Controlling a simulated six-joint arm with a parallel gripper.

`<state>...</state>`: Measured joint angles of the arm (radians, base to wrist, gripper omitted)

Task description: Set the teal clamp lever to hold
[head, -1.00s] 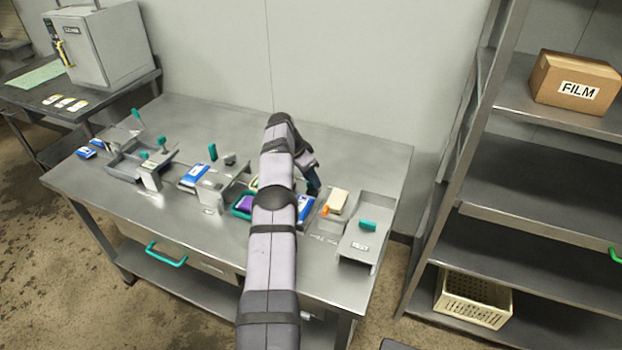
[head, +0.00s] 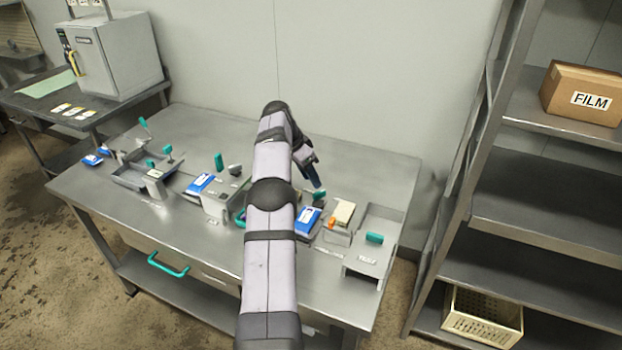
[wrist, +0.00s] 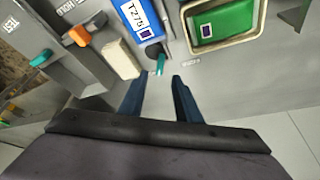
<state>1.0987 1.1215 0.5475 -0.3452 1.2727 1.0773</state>
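A teal lever (wrist: 160,62) with a dark round base stands at the end of a blue pouch labelled T275 (wrist: 138,20) in the wrist view. In the head view its teal tip (head: 319,194) shows just below my gripper (head: 315,183). In the wrist view my gripper (wrist: 161,82) has its two dark blue fingers apart, with nothing between them. The lever is just beyond the fingertips, near the middle of the gap; contact is not visible. The blue pouch also shows in the head view (head: 308,221). My arm hides part of the bench behind it.
An orange lever (wrist: 78,35) and a cream block (wrist: 122,60) are beside the blue pouch. Another teal handle (head: 374,238) is on the tray at right. A green pouch in a cream frame (wrist: 219,42) is close by. More teal-handled fixtures (head: 168,152) stand at left.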

